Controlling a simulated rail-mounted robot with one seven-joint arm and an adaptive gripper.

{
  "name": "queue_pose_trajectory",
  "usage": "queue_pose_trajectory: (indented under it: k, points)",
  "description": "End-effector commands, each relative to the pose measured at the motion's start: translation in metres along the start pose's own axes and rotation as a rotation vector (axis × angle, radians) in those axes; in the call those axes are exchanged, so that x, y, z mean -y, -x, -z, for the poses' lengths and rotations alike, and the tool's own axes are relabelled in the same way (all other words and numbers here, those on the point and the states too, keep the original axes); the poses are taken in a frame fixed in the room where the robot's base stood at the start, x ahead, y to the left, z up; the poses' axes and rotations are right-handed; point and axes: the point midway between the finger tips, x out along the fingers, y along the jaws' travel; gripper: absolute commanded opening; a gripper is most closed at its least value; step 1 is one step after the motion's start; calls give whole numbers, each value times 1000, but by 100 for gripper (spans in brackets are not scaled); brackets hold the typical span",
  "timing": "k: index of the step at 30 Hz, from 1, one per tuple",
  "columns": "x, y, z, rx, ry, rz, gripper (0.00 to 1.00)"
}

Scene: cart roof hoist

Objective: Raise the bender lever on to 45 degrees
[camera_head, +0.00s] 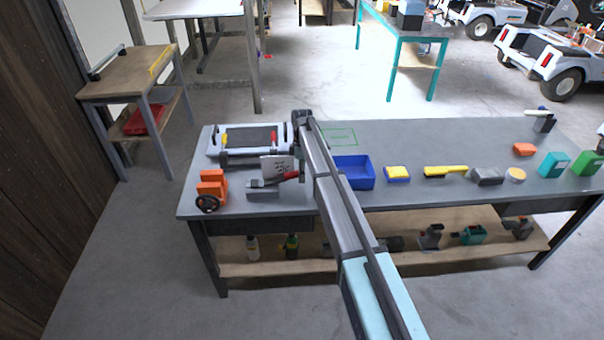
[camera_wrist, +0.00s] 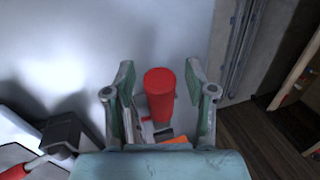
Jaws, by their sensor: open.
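The bender (camera_head: 263,192) is a small grey tool on the left part of the workbench, with a red-gripped lever (camera_head: 288,176) reaching up to the right. In the wrist view the red lever grip (camera_wrist: 160,92) stands between the two fingers of my gripper (camera_wrist: 160,74). The fingers are open, with a visible gap on each side of the grip. The lower end of the lever is partly hidden by my gripper's body. In the head view my arm hides most of my gripper. The lever's exact angle cannot be read.
A white plate with a diagram (camera_head: 277,167) stands behind the bender. An orange vise-like tool (camera_head: 211,186) is to its left and a framed fixture (camera_head: 249,138) behind. A blue bin (camera_head: 354,172) and several small items lie to the right.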

Motion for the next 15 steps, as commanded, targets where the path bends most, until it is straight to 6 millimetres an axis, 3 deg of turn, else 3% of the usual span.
queue_pose_trajectory:
  k: [1, 5, 15]
  points:
    - [0, 0, 0, 0, 0, 0, 48]
    - [0, 0, 0, 0, 0, 0, 2]
    - [3, 11, 6, 75, -16, -4, 0]
